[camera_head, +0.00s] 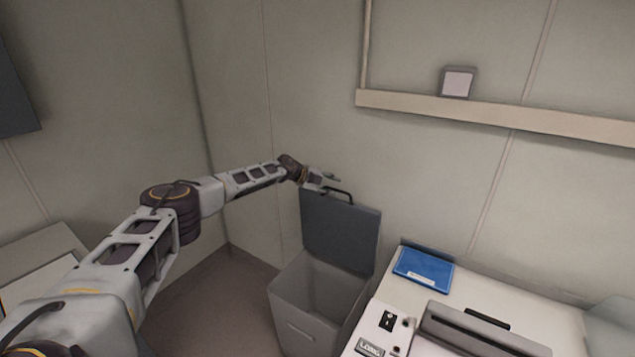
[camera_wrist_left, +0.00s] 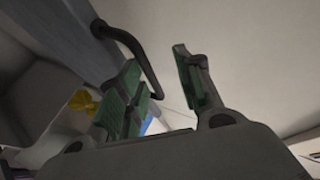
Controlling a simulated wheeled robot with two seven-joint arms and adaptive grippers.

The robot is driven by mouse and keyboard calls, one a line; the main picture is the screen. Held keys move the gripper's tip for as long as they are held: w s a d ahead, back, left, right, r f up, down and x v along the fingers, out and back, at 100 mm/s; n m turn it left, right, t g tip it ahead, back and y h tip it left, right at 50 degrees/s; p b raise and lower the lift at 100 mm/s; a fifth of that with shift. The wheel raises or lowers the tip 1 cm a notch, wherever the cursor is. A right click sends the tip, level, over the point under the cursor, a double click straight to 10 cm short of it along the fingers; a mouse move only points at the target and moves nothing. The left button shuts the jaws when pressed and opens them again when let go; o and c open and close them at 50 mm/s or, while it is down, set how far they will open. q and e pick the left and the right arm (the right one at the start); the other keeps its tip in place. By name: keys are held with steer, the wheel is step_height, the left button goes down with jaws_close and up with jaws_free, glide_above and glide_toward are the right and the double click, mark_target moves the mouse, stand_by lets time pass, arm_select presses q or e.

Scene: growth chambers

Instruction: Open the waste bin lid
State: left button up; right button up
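The grey waste bin (camera_head: 290,308) stands on the floor by the wall, with its top open. Its lid (camera_head: 341,235) is raised upright at the back of the bin. The lid's dark bar handle (camera_head: 343,192) is at the lid's upper edge. My left gripper (camera_head: 330,181) is at the handle, beside the wall. In the left wrist view, the green-padded fingers of the left gripper (camera_wrist_left: 160,85) are spread apart. The handle (camera_wrist_left: 135,45) runs close by them; I cannot tell whether it touches a finger. My right gripper is not in view.
A white counter (camera_head: 395,290) to the right of the bin holds a blue flat item (camera_head: 424,269) and a grey device (camera_head: 470,332). A wall rail (camera_head: 480,112) runs above. A yellow item (camera_wrist_left: 83,101) shows in the left wrist view. Floor left of the bin is clear.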

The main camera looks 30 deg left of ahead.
arm_select(q)
steer(key=v, duration=0.6)
steer(key=shift+s+r, duration=0.15)
steer(key=shift+s, duration=0.1)
steer(key=shift+s+a, duration=0.1)
steer(key=shift+a, duration=0.05)
stand_by(0.8)
